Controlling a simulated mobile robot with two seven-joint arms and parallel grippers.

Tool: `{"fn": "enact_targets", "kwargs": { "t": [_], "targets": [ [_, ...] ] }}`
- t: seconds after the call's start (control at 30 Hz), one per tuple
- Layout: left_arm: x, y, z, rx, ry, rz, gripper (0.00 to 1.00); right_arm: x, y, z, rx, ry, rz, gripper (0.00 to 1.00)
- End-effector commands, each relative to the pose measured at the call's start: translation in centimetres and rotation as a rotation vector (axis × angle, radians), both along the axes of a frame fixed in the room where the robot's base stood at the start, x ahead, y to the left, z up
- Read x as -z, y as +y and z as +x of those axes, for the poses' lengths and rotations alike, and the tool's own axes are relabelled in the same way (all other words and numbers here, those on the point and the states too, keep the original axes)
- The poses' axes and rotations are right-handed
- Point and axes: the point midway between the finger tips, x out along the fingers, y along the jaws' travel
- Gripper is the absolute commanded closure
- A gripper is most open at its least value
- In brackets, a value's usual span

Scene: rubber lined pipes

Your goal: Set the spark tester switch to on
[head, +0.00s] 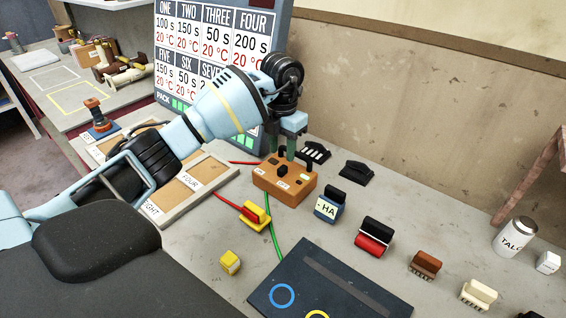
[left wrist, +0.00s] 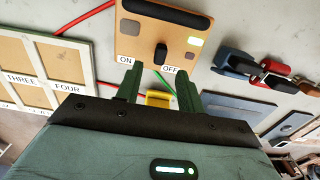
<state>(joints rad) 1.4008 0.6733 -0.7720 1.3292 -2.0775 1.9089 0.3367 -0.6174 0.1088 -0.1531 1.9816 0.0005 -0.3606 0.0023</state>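The spark tester (head: 285,184) is an orange-brown box on the table in the head view. It fills the top middle of the left wrist view (left wrist: 138,40). Its black switch (left wrist: 161,53) stands between the ON label (left wrist: 125,60) at left and the OFF label (left wrist: 169,69) at right. I cannot tell which way the switch is set. My left gripper (head: 290,150) points down over the box's far side in the head view. In the left wrist view its two green fingers (left wrist: 160,82) are apart with nothing between them, near the labels. My right gripper is out of view.
The large number board (head: 215,40) stands behind my left arm. A labelled wooden tray (head: 200,190) lies left of the tester. A blue HA-marked block (head: 328,206) and a red-black roller (head: 374,237) stand to the right. A dark mat (head: 340,285) lies in front.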

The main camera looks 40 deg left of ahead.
Motion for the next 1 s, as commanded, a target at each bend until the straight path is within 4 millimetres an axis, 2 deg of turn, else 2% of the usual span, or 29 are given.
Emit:
{"fn": "enact_targets", "kwargs": {
  "t": [0.1, 0.33, 0.73, 1.0],
  "targets": [
    [2.0, 0.0, -0.1, -0.001, 0.003, -0.001, 0.62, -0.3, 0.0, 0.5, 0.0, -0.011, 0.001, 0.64],
    [4.7, 0.0, 0.0, 0.0, 0.001, -0.001, 0.62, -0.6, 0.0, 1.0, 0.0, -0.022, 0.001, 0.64],
    [5.5, 0.0, 0.0, 0.0, -0.001, -0.001, 0.62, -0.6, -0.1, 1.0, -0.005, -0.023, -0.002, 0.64],
    [5.5, 0.0, 0.0, 0.0, -0.001, -0.001, 0.96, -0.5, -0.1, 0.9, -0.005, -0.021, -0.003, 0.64]
  ]
}}
